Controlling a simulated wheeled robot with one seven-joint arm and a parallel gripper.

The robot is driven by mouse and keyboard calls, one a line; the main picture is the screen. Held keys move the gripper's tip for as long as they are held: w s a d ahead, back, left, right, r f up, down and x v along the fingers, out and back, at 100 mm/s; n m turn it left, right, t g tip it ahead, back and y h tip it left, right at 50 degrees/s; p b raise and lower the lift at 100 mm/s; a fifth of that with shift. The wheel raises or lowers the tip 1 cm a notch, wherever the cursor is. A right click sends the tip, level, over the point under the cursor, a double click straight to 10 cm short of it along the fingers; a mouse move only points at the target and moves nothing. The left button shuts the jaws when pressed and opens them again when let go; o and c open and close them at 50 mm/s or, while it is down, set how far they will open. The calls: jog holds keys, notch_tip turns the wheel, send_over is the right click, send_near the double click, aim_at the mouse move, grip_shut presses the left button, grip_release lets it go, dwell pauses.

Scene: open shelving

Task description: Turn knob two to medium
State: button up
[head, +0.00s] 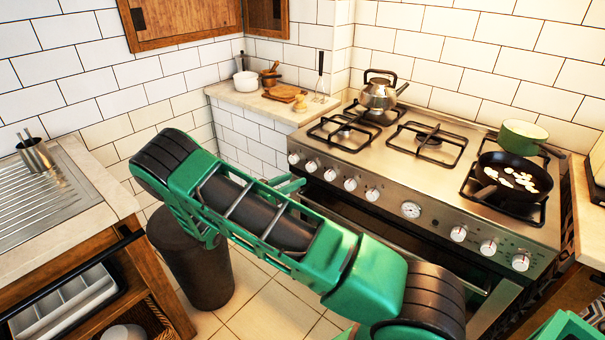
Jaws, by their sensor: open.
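The stove (420,190) has a row of pale round knobs along its steel front panel. The second knob from the left (311,166) sits beside the leftmost knob (294,158); its exact setting is too small to read. My green and black arm crosses the middle of the head view. What appears to be my gripper (288,186) shows as small green parts just behind the arm, below and left of the second knob. Most of it is hidden by the arm. It is open, and I see no contact with a knob.
A kettle (380,92), a green pot (522,137) and a dark pan with pale pieces (490,192) stand on the stove. A dark bin (200,270) is on the floor behind my arm. A sink counter (90,180) is at left. Tiled floor shows between.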

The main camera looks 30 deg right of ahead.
aim_at(308, 169)
jog(key=shift+t+h, duration=0.4)
jog(key=shift+t, duration=0.3)
jog(key=w+d, duration=0.1)
jog(key=d, duration=0.1)
jog(key=w+d+f, duration=0.1)
jog(key=d, duration=0.2)
jog(key=w+d, duration=0.2)
jog(key=d, duration=0.1)
jog(key=shift+w+f, duration=0.1)
jog(key=shift+f, duration=0.1)
jog(key=shift+c, duration=0.6)
jog(key=c, duration=0.9)
jog(key=shift+a+n, duration=0.15)
jog(key=shift+n, duration=0.15)
